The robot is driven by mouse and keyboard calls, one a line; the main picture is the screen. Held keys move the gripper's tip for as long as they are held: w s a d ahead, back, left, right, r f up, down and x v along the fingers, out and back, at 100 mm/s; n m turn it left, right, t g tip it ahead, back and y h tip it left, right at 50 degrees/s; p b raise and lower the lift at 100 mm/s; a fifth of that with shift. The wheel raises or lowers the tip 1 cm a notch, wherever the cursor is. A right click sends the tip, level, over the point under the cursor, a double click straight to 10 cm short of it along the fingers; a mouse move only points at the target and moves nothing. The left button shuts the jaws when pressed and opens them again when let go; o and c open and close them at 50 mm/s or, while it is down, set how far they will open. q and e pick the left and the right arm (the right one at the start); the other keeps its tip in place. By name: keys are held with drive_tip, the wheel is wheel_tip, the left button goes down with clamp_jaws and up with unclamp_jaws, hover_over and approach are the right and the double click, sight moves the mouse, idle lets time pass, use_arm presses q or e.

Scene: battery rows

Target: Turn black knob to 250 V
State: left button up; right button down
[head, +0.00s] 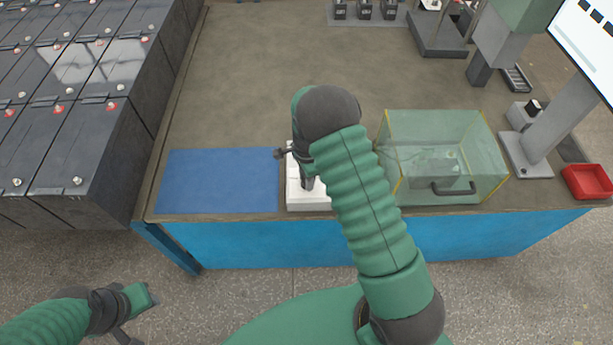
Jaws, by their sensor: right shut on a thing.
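A white device (310,199) stands at the front edge of the table, next to a blue mat. My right gripper (308,184) points down onto its top and is shut on the black knob, which the gripper and arm hide almost entirely. The knob's pointer and any voltage scale cannot be seen. My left gripper (140,311) is low at the left, in front of the table and away from the device; its fingers are too unclear to tell their opening.
The blue mat (220,181) lies left of the device. A clear box with a black handle (454,188) stands to the right, close to my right arm. A red tray (588,182) is at the far right. Large black batteries (70,140) fill the left side. The table's middle (255,80) is clear.

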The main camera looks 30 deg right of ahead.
drive_tip(key=shift+w+r+m+p, duration=0.1)
drive_tip(key=shift+m+p, duration=0.3)
drive_tip(key=shift+m, duration=0.8)
drive_tip(key=c, duration=1.1)
unclamp_jaws()
drive_tip(key=shift+o, duration=0.2)
wheel_tip(320, 180, up, 17)
drive_tip(key=shift+f, duration=0.2)
drive_tip(key=shift+d, duration=0.1)
